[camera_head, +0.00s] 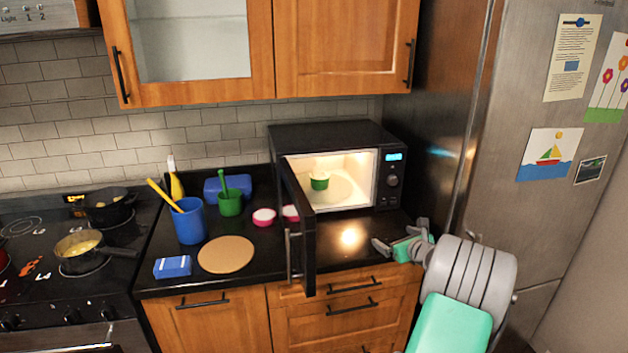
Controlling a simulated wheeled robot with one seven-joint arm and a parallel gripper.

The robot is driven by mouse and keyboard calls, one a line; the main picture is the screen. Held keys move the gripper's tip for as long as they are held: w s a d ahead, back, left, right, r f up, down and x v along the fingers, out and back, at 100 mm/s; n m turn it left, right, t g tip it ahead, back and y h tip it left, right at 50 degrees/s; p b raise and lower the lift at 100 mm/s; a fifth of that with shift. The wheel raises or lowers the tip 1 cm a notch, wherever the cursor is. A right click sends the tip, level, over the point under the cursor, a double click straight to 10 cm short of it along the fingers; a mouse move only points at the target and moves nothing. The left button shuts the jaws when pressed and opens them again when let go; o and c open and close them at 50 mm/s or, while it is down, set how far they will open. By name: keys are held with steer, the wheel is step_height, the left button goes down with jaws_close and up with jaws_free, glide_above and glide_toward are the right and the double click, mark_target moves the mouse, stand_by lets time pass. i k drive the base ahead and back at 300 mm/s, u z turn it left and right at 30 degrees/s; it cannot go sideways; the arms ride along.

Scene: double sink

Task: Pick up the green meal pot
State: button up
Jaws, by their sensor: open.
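A small green pot (319,182) with a whitish top stands inside the lit microwave (345,138), toward the left of its opening. It looks like the green meal pot. The microwave door (301,225) is swung open toward me. My gripper (398,234) is open and empty, in front of and to the right of the microwave, near the counter's right end. It is well apart from the pot.
A green cup (229,204) with a utensil, a blue cup (189,222), pink-and-white bowls (264,217), a round tan board (226,254) and a blue box (172,267) occupy the counter left of the door. A fridge (440,130) stands right. Counter before the microwave is clear.

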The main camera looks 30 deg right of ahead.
mark_target(321, 183)
steer(key=i, duration=1.4)
